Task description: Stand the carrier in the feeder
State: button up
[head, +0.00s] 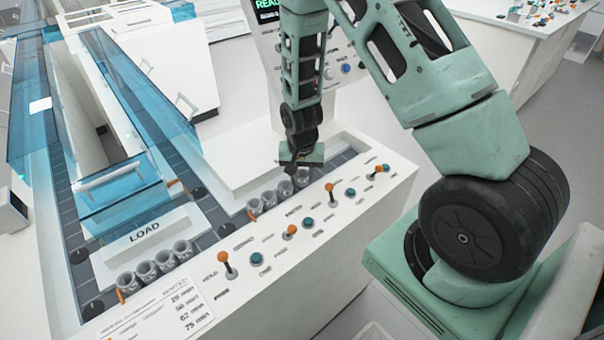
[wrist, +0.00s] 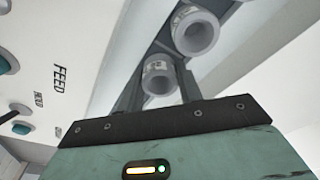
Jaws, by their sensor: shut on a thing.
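My gripper (head: 300,168) reaches down into the recessed track behind the control panel. In the wrist view its two dark fingers (wrist: 158,72) stand on either side of a grey, round, open-topped carrier (wrist: 157,79) and are shut on it. In the head view this carrier (head: 302,179) shows just under the gripper, partly hidden by it. Another carrier (wrist: 195,32) is close by in the wrist view. Several like carriers (head: 268,200) stand in a row just left of the gripper. I cannot tell which part is the feeder; a FEED label (wrist: 60,79) is on the panel.
The white panel (head: 345,210) has orange levers (head: 290,232) and teal buttons (head: 257,258) along the track. Several more carriers (head: 164,261) stand by the LOAD block (head: 150,232) at left. Blue clear covers (head: 130,80) line the tracks behind. Track walls rise close around the gripper.

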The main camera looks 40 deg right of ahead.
jog(key=shift+s+f, duration=0.15)
jog(key=shift+f, duration=0.35)
